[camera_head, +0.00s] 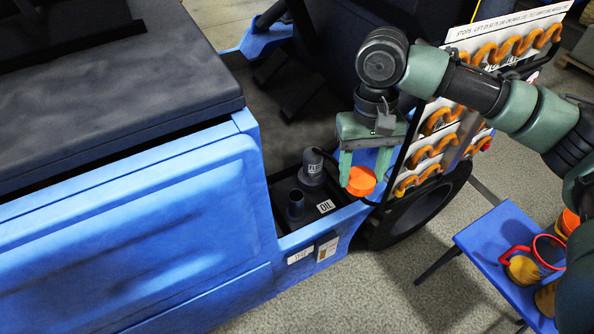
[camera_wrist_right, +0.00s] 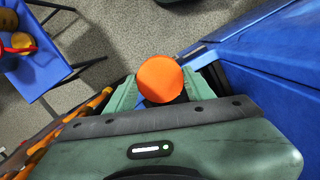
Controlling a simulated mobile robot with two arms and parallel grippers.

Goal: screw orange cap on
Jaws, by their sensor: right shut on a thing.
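The orange cap (camera_head: 361,181) is between the fingers of my right gripper (camera_head: 364,176), which is shut on it. The cap also shows as an orange disc between the fingers in the right wrist view (camera_wrist_right: 160,79). An open dark filler neck (camera_head: 296,204) beside an "OIL" label (camera_head: 326,206) stands in a recess of the blue vehicle. The held cap is to the right of this neck and apart from it. A second dark neck (camera_head: 312,168) with a hose and a partly readable label stands behind. My left gripper is not in view.
The blue vehicle body (camera_head: 130,235) fills the left. A white rack (camera_head: 500,32) with orange hooks stands right of my gripper, above a black wheel (camera_head: 425,208). A blue table (camera_head: 495,245) with several red, yellow and orange items is at lower right.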

